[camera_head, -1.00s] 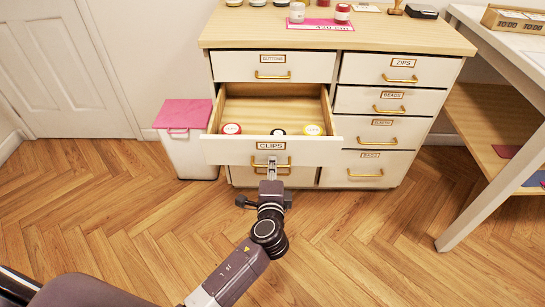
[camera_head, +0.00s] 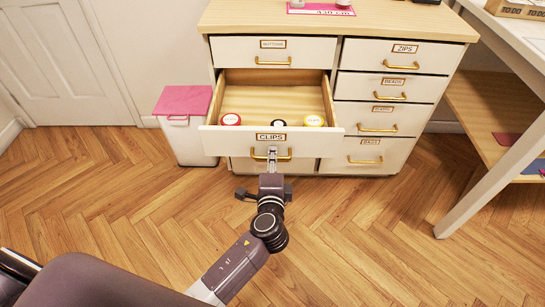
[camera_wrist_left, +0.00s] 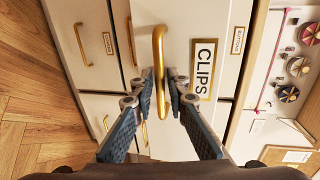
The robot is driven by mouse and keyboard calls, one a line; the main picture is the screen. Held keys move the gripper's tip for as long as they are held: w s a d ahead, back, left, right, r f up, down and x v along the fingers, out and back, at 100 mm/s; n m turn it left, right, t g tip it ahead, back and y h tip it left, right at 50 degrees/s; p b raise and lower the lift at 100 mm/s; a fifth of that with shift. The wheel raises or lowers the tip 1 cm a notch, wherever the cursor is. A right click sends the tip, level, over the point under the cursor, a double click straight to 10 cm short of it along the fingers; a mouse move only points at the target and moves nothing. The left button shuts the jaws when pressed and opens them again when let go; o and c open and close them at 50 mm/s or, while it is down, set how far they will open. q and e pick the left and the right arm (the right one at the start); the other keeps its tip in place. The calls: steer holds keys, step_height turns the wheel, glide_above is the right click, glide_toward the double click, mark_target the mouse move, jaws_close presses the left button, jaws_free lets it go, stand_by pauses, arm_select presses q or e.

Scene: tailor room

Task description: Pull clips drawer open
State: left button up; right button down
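The clips drawer (camera_head: 225,143) is pulled well out of the white cabinet, below the buttons drawer. Its front bears a "CLIPS" label, which also shows in the left wrist view (camera_wrist_left: 203,68). My left gripper (camera_head: 272,155) is at the brass handle (camera_head: 286,155). In the left wrist view, the fingers (camera_wrist_left: 163,88) stand close on both sides of the handle bar (camera_wrist_left: 158,42) and appear shut on it. My right gripper is not in view.
The buttons drawer (camera_head: 231,50) above and the right-hand column of drawers (camera_head: 377,88) are shut. A white bin with a pink lid (camera_head: 183,100) stands left of the cabinet. A white table leg (camera_head: 481,189) is at the right. The wooden floor in front (camera_head: 360,230) is clear.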

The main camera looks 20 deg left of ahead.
arm_select(q)
steer(key=v, duration=1.2)
